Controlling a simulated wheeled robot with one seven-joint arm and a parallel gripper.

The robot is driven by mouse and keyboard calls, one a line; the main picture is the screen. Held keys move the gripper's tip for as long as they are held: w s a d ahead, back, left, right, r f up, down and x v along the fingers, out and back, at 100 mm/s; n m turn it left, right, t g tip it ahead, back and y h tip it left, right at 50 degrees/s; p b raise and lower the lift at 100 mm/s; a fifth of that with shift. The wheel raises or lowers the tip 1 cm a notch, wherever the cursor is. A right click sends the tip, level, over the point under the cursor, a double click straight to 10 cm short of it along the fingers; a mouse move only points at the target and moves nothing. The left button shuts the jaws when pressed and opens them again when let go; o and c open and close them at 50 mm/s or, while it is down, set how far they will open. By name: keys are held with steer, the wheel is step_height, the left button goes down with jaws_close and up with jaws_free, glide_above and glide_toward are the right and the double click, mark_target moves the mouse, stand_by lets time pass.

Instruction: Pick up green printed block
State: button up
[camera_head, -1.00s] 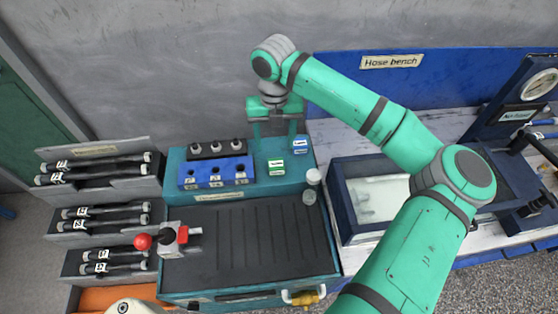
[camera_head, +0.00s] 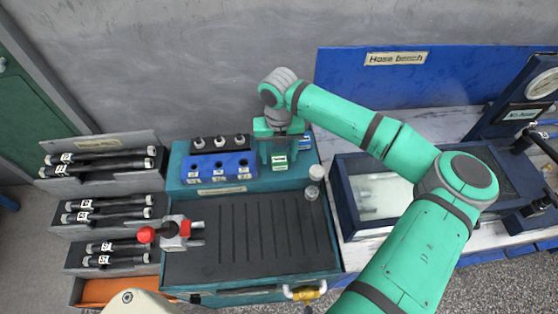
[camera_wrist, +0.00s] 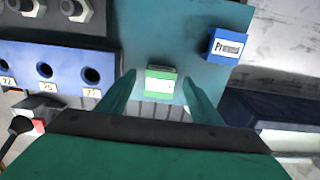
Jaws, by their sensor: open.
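The green printed block (camera_head: 279,162) has a white label and sits on the teal top at the back of the bench. It also shows in the wrist view (camera_wrist: 160,80), between the two fingers and toward their tips. My gripper (camera_head: 279,158) is open and points down over the block, with a finger on each side of it. In the wrist view my gripper (camera_wrist: 158,88) frames the block with a gap on both sides. I cannot tell how far down the fingers reach.
A blue printed block (camera_wrist: 228,46) stands just right of my gripper. A clear jar (camera_head: 316,173) stands front right. The ribbed black mat (camera_head: 250,237) is mostly clear.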

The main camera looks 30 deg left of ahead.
steer(key=c, duration=1.1)
steer(key=shift+r, duration=0.1)
